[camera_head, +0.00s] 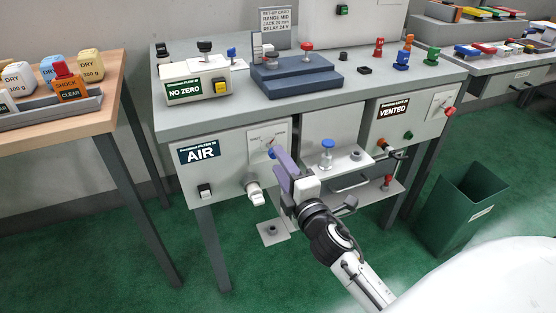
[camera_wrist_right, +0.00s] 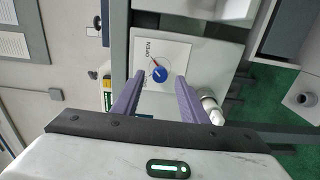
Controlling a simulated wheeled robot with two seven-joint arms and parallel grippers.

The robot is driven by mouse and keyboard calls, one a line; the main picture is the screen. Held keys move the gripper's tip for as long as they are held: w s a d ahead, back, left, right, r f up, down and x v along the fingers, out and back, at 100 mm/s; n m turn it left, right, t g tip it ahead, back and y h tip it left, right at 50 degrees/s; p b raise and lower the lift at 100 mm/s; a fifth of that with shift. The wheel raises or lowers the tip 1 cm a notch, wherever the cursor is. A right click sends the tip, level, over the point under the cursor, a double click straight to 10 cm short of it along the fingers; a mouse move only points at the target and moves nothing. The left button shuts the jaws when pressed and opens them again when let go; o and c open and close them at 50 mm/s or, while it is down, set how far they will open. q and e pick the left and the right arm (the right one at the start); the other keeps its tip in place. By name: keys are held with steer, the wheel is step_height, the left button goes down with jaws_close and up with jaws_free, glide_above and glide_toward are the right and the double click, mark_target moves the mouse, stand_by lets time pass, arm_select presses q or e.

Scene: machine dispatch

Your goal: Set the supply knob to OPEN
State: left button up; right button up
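The supply knob is a small blue knob (camera_wrist_right: 159,73) on a white plate (camera_wrist_right: 172,52) marked OPEN, with a red mark beside it. The plate (camera_head: 257,136) shows in the head view on the front of the grey AIR panel, and the knob (camera_head: 271,153) is partly hidden behind my gripper. My right gripper (camera_wrist_right: 160,77) is open, its two purple fingers pointing at the panel, with the knob showing between the fingertips. In the head view my right gripper (camera_head: 278,160) is in front of the plate. I cannot tell whether the fingers touch the knob. My left gripper is out of view.
A white round fitting (camera_head: 254,193) sticks out below the plate, and it shows beside one finger in the wrist view (camera_wrist_right: 211,106). A shelf (camera_head: 345,160) with a blue-topped part (camera_head: 327,147) is to the right. A green bin (camera_head: 460,210) stands on the floor.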

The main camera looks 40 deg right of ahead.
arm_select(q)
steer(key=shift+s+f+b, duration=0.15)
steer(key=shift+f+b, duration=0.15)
arm_select(e)
steer(key=v, duration=0.8)
